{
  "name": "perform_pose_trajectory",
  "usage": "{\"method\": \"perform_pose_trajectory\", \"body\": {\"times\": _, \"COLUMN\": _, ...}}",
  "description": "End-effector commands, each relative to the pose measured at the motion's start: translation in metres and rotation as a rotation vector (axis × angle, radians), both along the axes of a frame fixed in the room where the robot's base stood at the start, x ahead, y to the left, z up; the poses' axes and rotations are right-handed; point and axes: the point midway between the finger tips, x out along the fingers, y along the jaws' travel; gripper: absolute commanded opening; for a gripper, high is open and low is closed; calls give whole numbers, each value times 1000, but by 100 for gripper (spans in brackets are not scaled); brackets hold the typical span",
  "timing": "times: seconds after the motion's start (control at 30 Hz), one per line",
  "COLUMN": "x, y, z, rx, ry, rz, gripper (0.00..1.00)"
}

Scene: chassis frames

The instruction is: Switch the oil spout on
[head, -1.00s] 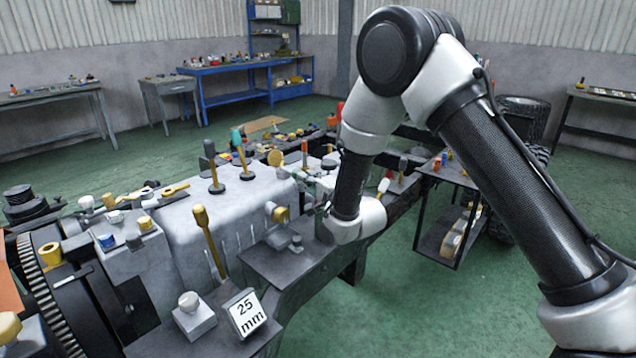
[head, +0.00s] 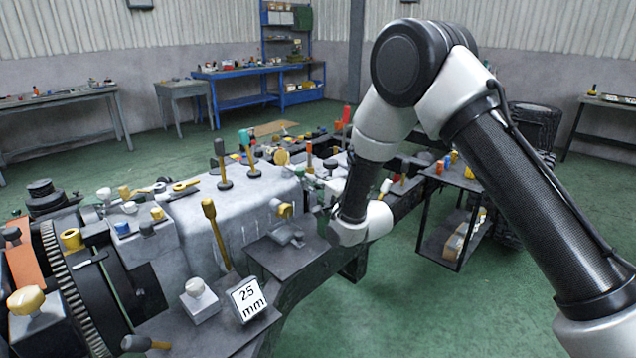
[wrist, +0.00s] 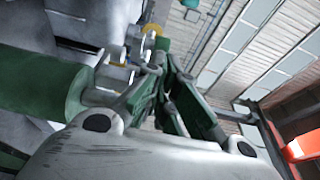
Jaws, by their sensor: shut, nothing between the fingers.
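My gripper (wrist: 160,66) is shut and empty; its green and grey fingers fill the middle of the wrist view. In the head view my wrist hangs over the right edge of the grey engine block, and the fingers are mostly hidden there. A small grey fitting with a yellow-brown knob (head: 285,211), which may be the oil spout, stands on a dark ledge (head: 290,255) just left of my wrist. I cannot tell for sure which part is the spout. In the wrist view a yellow-topped part (wrist: 123,60) lies just left of the fingertips; contact is unclear.
The engine block (head: 225,225) carries several upright levers, such as a yellow-brown one (head: 213,230). A white "25 mm" sign (head: 247,300) stands in front. A dark shelf cart (head: 455,225) stands behind my arm. Green floor (head: 440,320) is clear at the lower right.

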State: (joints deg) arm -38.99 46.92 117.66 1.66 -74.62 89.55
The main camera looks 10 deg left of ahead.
Motion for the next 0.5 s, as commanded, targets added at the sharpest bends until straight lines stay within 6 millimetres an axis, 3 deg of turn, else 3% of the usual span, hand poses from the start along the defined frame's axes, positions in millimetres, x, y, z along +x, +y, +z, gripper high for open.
{"method": "perform_pose_trajectory", "body": {"times": 0.5, "x": -57, "y": -44, "z": -1, "rx": -2, "ry": 3, "rz": -1, "gripper": 0}}
